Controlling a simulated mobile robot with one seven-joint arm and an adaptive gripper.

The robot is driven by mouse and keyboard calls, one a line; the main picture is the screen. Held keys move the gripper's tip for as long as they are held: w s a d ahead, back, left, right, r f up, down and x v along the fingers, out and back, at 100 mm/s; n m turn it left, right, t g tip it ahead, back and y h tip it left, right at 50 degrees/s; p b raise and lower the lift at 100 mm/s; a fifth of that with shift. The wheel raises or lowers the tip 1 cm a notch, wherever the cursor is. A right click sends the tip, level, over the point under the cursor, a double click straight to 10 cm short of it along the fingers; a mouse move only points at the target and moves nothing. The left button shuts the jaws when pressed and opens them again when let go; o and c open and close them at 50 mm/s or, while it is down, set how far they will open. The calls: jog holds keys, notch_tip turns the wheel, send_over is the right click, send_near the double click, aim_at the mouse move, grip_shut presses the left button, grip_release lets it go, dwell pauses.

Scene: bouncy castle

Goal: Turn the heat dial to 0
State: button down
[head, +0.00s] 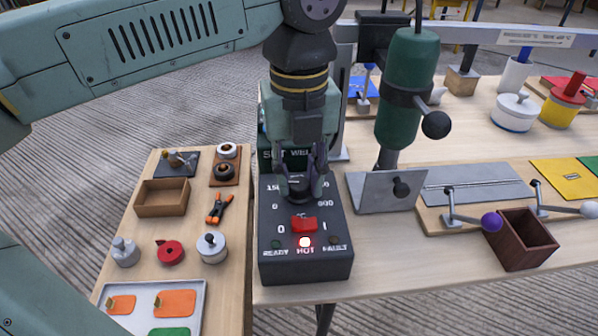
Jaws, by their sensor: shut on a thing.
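The heat dial (299,190) is a dark knob on the sloped top of a black control box (335,240). Printed numbers surround it, with a 0 at its left. My gripper (302,186) comes down from above, its fingers shut on the dial from both sides. The fingers hide much of the dial, so I cannot tell where it points. Below it on the box are a red rocker switch (304,224) and a lit lamp (305,242) above the word HOT. The READY and FAULT lamps look dark.
A green cylindrical tool (403,80) with a black ball handle stands close at the right, behind a grey bracket (380,192). A brown open box (520,240) is farther right. A side table at the left holds a wooden tray (162,210), an orange clamp (220,208) and weights.

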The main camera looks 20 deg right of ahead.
aim_at(300, 183)
jog(key=n, duration=0.3)
jog(key=shift+n, duration=2.3)
jog(key=c, duration=1.3)
grip_release()
notch_tip(300, 183, up, 12)
